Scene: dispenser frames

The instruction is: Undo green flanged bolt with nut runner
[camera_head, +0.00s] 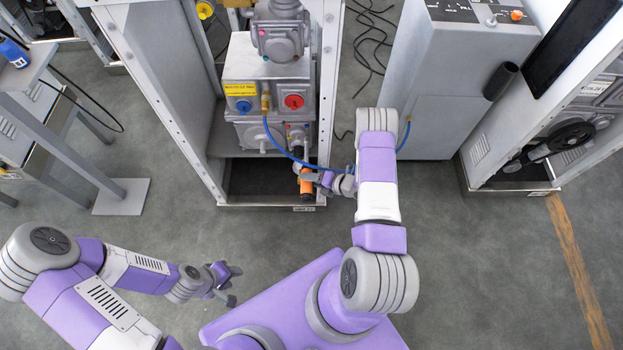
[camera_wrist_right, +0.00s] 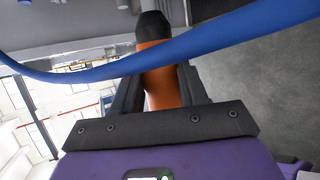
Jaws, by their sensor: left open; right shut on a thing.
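The nut runner (camera_head: 306,185), orange with a black nose, is at the lower front of the dispenser frame (camera_head: 335,100). My right gripper (camera_head: 318,178) is shut on it from the right. In the right wrist view the nut runner (camera_wrist_right: 160,80) sits between the two dark fingers, its black end pointing away. Its nose is close below the grey machine unit, but I cannot tell whether it touches anything. No green flanged bolt can be made out in either view. My left gripper (camera_head: 231,284) is open and empty, low over the floor left of my base.
A blue hose (camera_head: 277,142) runs from the machine past my right wrist and crosses the right wrist view (camera_wrist_right: 120,69). A grey cabinet (camera_head: 455,80) stands to the right. A bench (camera_head: 35,65) is at the left. The floor in front is clear.

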